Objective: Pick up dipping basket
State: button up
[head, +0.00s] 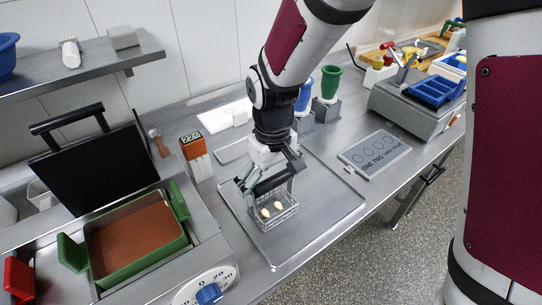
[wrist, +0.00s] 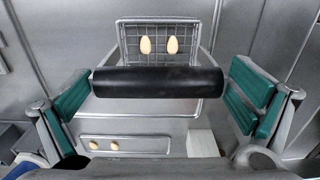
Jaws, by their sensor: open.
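The dipping basket (head: 283,216) is a small wire-mesh basket with a thick black handle (head: 270,181). It stands on a flat metal tray (head: 325,208) and holds two pale egg-shaped pieces (head: 271,209). In the wrist view the basket mesh (wrist: 132,35) is at the top, with the black handle (wrist: 158,82) lying across the middle. My gripper (head: 270,173) is open directly over the basket, at the handle. In the wrist view its teal-padded fingers (wrist: 160,92) are apart, one past each end of the handle, with a gap at both ends.
Left of the tray is a green-handled container (head: 138,232) of brown contents, with a black lid (head: 105,160) behind. An orange timer (head: 195,155) stands behind the basket. A sign (head: 375,154) and a grey scale (head: 415,97) are to the right. The tray's right part is clear.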

send_over(272, 210)
notch_tip(272, 210, down, 4)
jog(key=shift+f, duration=0.1)
jog(key=shift+c, duration=0.6)
jog(key=c, duration=0.9)
jog(key=shift+c, duration=0.2)
